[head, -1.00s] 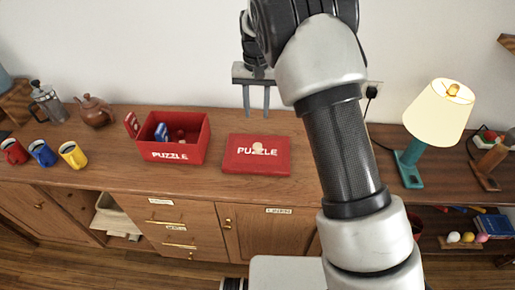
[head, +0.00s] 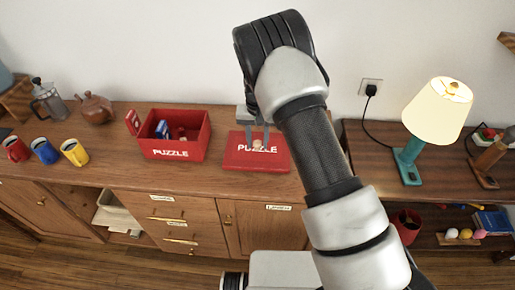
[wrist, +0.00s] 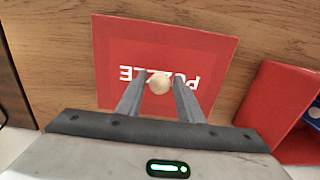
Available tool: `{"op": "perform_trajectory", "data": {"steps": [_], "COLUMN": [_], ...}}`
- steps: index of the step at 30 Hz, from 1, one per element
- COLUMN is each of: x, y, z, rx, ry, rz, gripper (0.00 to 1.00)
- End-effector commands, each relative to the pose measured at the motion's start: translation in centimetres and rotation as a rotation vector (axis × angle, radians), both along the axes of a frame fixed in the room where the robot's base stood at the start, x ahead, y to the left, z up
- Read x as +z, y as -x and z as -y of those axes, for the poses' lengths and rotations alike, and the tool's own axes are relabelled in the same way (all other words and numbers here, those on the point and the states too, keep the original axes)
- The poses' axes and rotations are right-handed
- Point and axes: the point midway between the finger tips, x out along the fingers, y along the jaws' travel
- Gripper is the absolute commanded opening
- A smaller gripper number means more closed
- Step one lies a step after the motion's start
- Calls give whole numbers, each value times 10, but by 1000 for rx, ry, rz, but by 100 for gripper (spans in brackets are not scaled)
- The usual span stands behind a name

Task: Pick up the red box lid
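The red box lid (head: 243,160) lies flat on the wooden sideboard, with white PUZZLE lettering and a pale round knob (wrist: 159,83) on top. It also shows in the wrist view (wrist: 190,45). My gripper (head: 258,147) is over the lid, its fingers pointing down at the knob. In the wrist view my gripper (wrist: 160,95) is open, with one finger on each side of the knob and small gaps visible. I cannot tell how far down the fingertips reach beside it.
The open red puzzle box (head: 170,153) stands left of the lid with pieces inside. Mugs (head: 45,151), a teapot (head: 95,108) and a French press (head: 47,101) are further left. A lamp (head: 437,110) stands on the right. Bare wood lies in front of the lid.

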Motion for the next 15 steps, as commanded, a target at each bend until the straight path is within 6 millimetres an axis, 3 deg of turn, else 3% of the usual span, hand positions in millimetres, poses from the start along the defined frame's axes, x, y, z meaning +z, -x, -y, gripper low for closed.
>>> {"op": "perform_trajectory", "data": {"steps": [10,15], "x": [-9,-9], "y": [0,0], "z": [0,0], "rx": [0,0], "ry": [-1,-1], "rz": [0,0], "gripper": [34,5]}}
